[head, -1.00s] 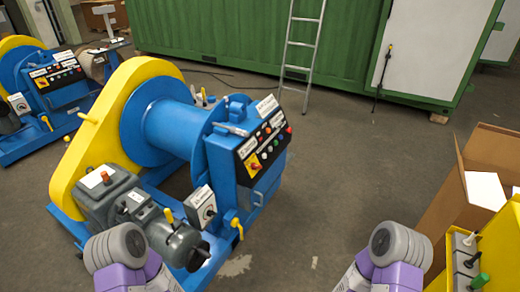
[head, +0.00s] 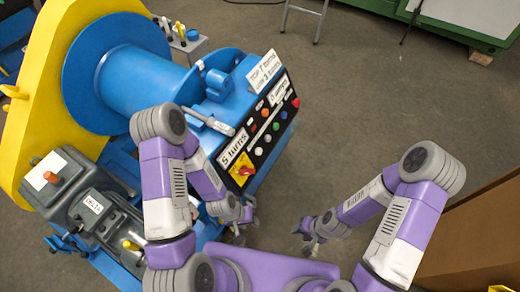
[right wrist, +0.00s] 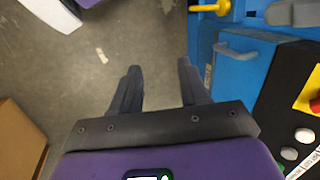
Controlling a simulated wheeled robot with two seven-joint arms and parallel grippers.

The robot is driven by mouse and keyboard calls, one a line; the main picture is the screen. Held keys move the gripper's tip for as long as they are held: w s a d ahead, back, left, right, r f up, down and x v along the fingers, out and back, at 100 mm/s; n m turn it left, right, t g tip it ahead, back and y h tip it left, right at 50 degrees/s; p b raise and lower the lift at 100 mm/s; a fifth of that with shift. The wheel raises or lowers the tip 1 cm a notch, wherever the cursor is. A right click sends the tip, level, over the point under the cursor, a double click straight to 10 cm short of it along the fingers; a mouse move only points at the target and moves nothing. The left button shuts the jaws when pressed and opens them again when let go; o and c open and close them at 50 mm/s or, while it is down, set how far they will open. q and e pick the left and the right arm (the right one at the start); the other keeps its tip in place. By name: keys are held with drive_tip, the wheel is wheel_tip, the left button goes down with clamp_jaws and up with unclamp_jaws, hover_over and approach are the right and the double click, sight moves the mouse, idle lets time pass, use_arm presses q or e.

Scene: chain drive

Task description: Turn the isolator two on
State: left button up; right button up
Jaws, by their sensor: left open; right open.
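A red-and-yellow rotary switch (head: 242,170) sits on the black control panel (head: 262,140) of the blue and yellow winch. It shows at the right edge of the right wrist view (right wrist: 313,98). I cannot read any label naming isolator two. The grey switch box low on the winch, visible earlier, is hidden behind my left arm. My left gripper (head: 240,222) is open and low in front of the winch cabinet, partly covered by its own arm. My right gripper (head: 305,236) is open over the floor, right of the cabinet; its empty fingers show in the right wrist view (right wrist: 157,85).
A blue cabinet door (right wrist: 235,65) and a yellow lever (right wrist: 212,7) are near my right gripper. A cardboard box (head: 470,235) stands at the right. Floor between winch and box is clear.

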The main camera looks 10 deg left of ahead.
drive_tip(key=w+a+f+m+g+y+b, duration=0.1)
drive_tip(key=a+m+g+y+b, duration=0.1)
drive_tip(key=a, duration=0.1)
drive_tip(key=m+t+y+b, duration=0.4)
drive_tip(key=m+y, duration=0.3)
drive_tip(key=y, duration=0.1)
approach(250, 173)
drive_tip(key=a, duration=0.2)
drive_tip(key=shift+t, duration=0.3)
drive_tip(key=x, duration=0.3)
drive_tip(key=b+x, duration=0.1)
drive_tip(key=x, duration=0.3)
drive_tip(key=shift+a+f+b, duration=0.15)
drive_tip(key=shift+f+b, duration=0.15)
clamp_jaws()
